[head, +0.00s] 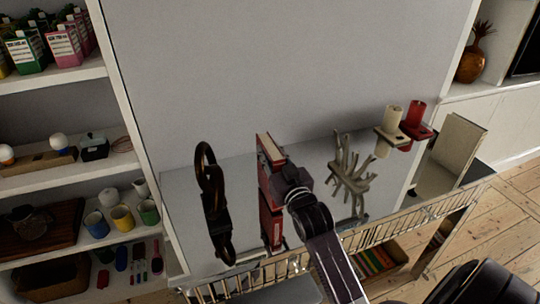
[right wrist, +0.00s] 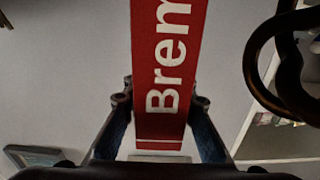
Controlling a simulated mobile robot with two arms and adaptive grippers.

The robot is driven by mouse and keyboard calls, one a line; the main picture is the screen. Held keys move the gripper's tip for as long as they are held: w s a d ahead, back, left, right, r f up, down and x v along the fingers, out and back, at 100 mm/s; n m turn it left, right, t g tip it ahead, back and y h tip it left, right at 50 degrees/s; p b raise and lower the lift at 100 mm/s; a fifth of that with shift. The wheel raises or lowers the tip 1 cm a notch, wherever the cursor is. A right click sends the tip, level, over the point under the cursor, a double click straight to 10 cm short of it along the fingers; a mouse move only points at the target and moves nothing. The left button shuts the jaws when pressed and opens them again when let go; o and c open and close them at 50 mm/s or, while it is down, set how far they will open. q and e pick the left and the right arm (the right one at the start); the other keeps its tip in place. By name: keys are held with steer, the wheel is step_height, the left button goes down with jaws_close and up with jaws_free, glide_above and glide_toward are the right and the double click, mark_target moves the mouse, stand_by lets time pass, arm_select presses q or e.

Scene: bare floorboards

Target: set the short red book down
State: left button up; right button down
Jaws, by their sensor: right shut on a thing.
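The short red book (head: 265,185) is upright over the grey top of the console (head: 240,168), with its pale page edge showing at the upper end. In the right wrist view the red book (right wrist: 168,65) has large white letters reading "Brem". My right gripper (head: 284,190) is shut on the book, and its two fingers also show on either side of it in the right wrist view (right wrist: 163,115). I cannot tell whether the book's lower edge touches the console top. My left gripper is not in view.
A dark chain-like ornament (head: 213,205) stands left of the book. A pale coral-like ornament (head: 350,178) stands to its right. Farther right are candle holders (head: 388,133) and a cream board-like object (head: 450,150). A metal rail (head: 410,218) edges the console's front. Shelves with mugs (head: 122,217) stand left.

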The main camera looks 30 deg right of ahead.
steer(key=shift+f, duration=0.3)
steer(key=c, duration=2)
jaws_free()
steer(key=shift+f, duration=0.3)
steer(key=o, duration=0.4)
steer(key=shift+r, duration=0.1)
steer(key=shift+s+r, duration=0.1)
steer(key=shift+b+v, duration=0.75)
steer(key=shift+v, duration=5.2)
steer(key=shift+a, duration=0.15)
